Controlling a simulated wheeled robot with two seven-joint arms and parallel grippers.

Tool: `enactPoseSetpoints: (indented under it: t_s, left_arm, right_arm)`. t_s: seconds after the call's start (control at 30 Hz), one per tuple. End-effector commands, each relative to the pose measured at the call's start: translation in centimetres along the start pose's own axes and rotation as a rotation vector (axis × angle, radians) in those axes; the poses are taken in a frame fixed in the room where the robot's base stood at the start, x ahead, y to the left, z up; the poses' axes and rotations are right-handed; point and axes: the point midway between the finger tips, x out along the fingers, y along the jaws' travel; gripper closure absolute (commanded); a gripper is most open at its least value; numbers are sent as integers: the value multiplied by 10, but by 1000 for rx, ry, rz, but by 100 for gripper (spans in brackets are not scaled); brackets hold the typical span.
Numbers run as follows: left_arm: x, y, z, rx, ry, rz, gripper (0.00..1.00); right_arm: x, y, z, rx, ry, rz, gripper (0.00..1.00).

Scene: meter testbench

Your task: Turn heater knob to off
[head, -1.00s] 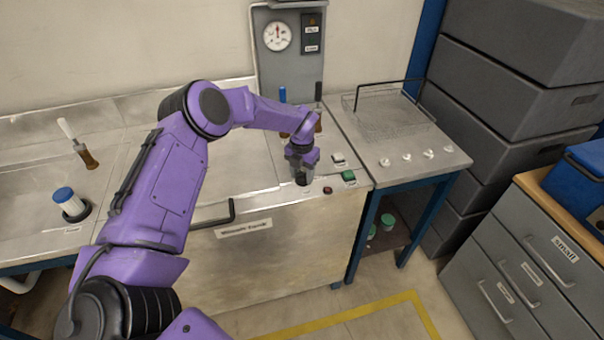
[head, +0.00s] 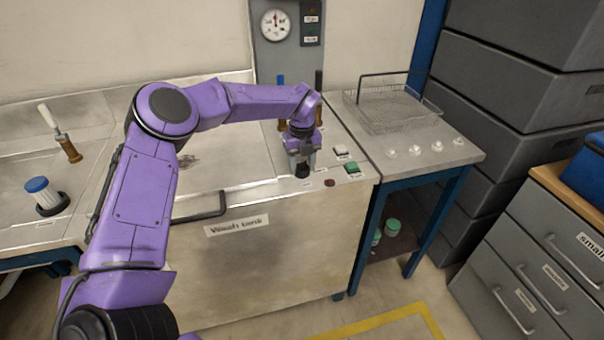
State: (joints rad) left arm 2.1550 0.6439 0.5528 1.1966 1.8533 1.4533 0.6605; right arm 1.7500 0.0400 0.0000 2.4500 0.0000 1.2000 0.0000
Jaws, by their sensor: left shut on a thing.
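My left gripper (head: 302,165) points down over the front right part of the wash tank's top. It is shut on a small black knob (head: 302,172), which I take to be the heater knob. The fingers cover much of the knob, so I cannot tell which way it points. The tank (head: 270,250) has a "Wash tank" label on its front. My right gripper is not in view.
A red button (head: 330,183), a green button (head: 351,168) and a white button (head: 340,150) sit close right of the gripper. A gauge panel (head: 289,60) stands behind. A wire basket (head: 395,112) sits on the right-hand table. A handle (head: 203,212) sticks out at the tank's front.

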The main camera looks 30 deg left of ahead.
Motion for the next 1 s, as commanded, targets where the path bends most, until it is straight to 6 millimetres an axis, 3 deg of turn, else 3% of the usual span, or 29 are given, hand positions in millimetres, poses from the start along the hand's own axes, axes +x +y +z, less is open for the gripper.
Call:
enactPoseSetpoints:
  t_s: [0.03, 0.5, 1.0]
  left_arm:
    - [7, 0, 2, -41, -5, -3, 83]
    - [6, 1, 2, -474, -5, -2, 83]
    - [3, 2, 2, -739, -5, 2, 83]
  right_arm:
    - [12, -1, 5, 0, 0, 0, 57]
    - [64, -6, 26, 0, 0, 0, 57]
    - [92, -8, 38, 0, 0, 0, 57]
